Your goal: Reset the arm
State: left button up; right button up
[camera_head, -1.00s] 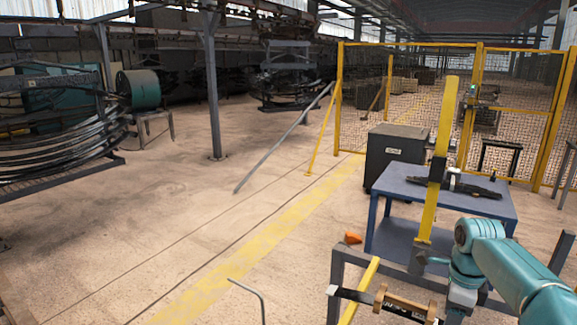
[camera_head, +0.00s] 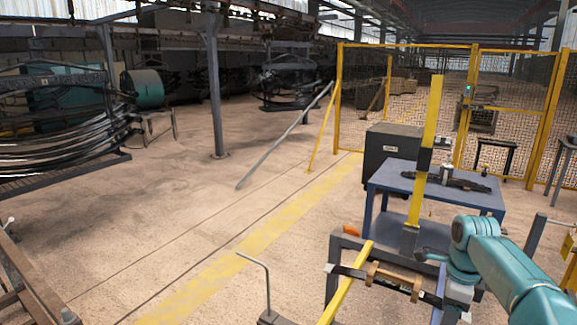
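A teal jointed arm (camera_head: 510,268) comes in from the lower right, with its rounded joint (camera_head: 472,234) beside a tall yellow post (camera_head: 428,150). I cannot tell whether this arm is mine. Its lower end goes down behind a dark metal frame (camera_head: 345,243), where no fingers show. No gripper of mine can be made out in the head view, left or right.
A blue table (camera_head: 400,183) with a dark tool on it stands behind the post. A dark cabinet (camera_head: 385,145) and yellow mesh fence (camera_head: 500,125) lie beyond. A bent rod (camera_head: 262,270) stands low in front. Spring racks (camera_head: 60,135) are left.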

jog(key=s+a+f+n+g+y, duration=0.15)
jog(key=s+a+f, duration=0.25)
jog(key=f, duration=0.4)
jog(key=s+a+f+n+g, duration=0.1)
jog(key=s+a+f+n, duration=0.3)
jog(key=f, duration=0.4)
jog(key=s+a+f+n+g+y, duration=0.1)
jog(key=s+a+f+g, duration=0.1)
jog(key=s+a+f, duration=0.45)
jog(key=s+a+f+n+t, duration=0.2)
jog(key=s+a+f+n, duration=0.2)
jog(key=s+n, duration=0.3)
jog(key=s+a+f+n+t+y, duration=0.1)
jog(key=s+a+f+n+t, duration=0.2)
jog(key=s+n, duration=0.4)
notch_tip(320, 180, down, 2)
jog(key=shift+s+a+f+n, duration=0.15)
jog(key=shift+s+a+n, duration=0.05)
jog(key=shift+a+n, duration=0.7)
jog(key=shift+d+y, duration=0.1)
jog(key=shift+y, duration=0.15)
jog(key=shift+c, duration=0.8)
